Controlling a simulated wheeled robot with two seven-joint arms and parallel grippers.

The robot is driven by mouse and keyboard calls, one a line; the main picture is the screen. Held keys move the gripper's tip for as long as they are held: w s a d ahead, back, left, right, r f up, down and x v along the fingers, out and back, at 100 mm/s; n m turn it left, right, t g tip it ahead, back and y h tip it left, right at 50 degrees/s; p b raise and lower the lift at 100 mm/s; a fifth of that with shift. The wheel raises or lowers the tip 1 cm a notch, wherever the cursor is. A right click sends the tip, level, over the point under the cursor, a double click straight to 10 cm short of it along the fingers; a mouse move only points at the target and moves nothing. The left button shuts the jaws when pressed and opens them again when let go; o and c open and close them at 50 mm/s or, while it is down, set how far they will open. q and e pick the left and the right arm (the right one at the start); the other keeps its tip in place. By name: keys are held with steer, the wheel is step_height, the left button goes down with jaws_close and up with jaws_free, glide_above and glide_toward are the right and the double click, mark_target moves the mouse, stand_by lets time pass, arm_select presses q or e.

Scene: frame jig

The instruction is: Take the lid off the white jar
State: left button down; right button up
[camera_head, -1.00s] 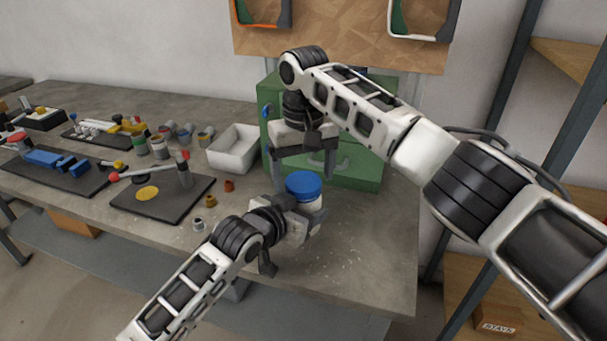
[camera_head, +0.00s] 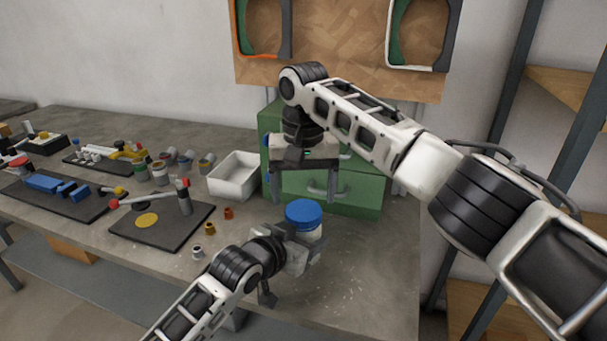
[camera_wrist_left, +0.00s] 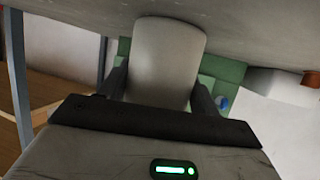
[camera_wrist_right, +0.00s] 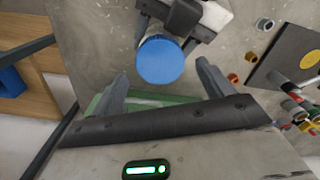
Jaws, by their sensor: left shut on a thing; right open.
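The white jar (camera_head: 312,236) stands on the workbench near its front right, with its blue lid (camera_head: 303,212) on top. My left gripper (camera_head: 308,242) is shut on the jar's body from the side. In the left wrist view the white jar (camera_wrist_left: 170,55) sits between both fingers. My right gripper (camera_head: 304,190) is open and points down, above and behind the lid, apart from it. In the right wrist view the blue lid (camera_wrist_right: 160,60) lies ahead of the two spread fingers, with nothing between them.
A green drawer cabinet (camera_head: 345,190) stands behind the right gripper, with a white bin (camera_head: 235,177) to its left. Small coloured bushings (camera_head: 209,229) and a dark jig plate (camera_head: 165,222) lie left of the jar. The bench right of the jar is clear.

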mark_target(303, 210)
steer(key=shift+f, duration=1.65)
steer(key=c, duration=1)
steer(key=shift+n, duration=1.5)
steer(key=shift+r, duration=0.15)
steer(key=shift+r, duration=1)
